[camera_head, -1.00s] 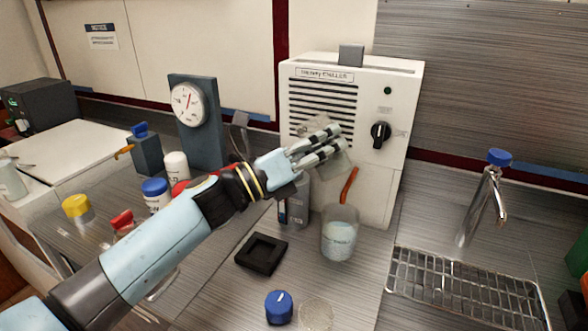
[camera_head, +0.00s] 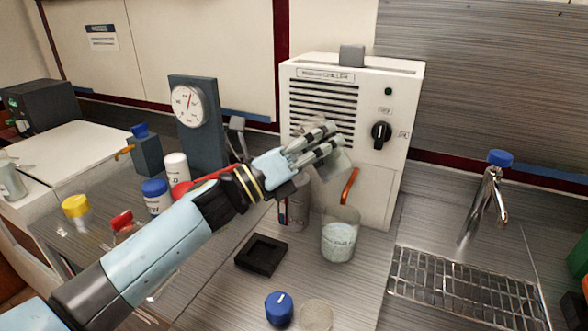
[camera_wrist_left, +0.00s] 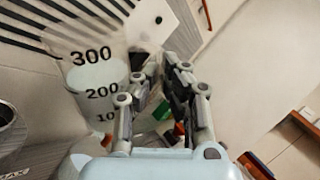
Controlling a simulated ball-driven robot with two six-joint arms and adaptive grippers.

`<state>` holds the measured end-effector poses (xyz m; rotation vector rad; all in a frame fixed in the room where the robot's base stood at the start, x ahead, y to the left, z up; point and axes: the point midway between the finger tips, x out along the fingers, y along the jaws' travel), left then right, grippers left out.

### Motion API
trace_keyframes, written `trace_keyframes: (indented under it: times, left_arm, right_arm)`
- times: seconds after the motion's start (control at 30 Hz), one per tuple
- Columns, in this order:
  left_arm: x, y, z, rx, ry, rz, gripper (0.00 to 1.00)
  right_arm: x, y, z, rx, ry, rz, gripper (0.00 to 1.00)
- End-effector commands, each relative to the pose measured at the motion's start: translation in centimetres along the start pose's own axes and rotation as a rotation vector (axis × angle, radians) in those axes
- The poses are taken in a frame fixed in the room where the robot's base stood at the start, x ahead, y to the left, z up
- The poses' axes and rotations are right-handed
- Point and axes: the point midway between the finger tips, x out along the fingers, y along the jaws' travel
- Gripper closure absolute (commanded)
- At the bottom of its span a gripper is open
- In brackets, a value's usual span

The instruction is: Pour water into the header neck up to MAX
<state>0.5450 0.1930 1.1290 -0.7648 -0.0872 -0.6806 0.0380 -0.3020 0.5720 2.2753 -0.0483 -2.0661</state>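My left gripper (camera_head: 322,142) reaches in front of the white chiller (camera_head: 392,105) and is shut on a clear beaker (camera_head: 336,166), which hangs tilted below the fingers. A grey header vessel (camera_head: 293,210) stands at the chiller's front, partly hidden by my wrist. In the wrist view a dark round neck (camera_wrist_left: 8,116) and the letters "AX" show at the left edge. My right gripper is not in view.
A black square holder (camera_head: 261,254), a blue cap (camera_head: 279,307) and a clear disc (camera_head: 316,316) lie in front. A tap (camera_head: 484,205) and drain rack (camera_head: 465,287) are at right.

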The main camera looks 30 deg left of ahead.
Motion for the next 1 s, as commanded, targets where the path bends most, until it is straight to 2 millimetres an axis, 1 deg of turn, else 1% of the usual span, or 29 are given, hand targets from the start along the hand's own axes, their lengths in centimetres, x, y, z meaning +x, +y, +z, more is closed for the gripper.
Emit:
trace_keyframes:
  times: [0.53,1.0]
  left_arm:
    - [-0.03,0.10,0.34,-0.054,-0.029,-0.010,1.00]
    - [-0.10,0.23,0.48,-0.099,-0.053,-0.017,1.00]
  right_arm:
    - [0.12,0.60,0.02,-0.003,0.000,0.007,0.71]
    - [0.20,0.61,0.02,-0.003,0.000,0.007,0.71]
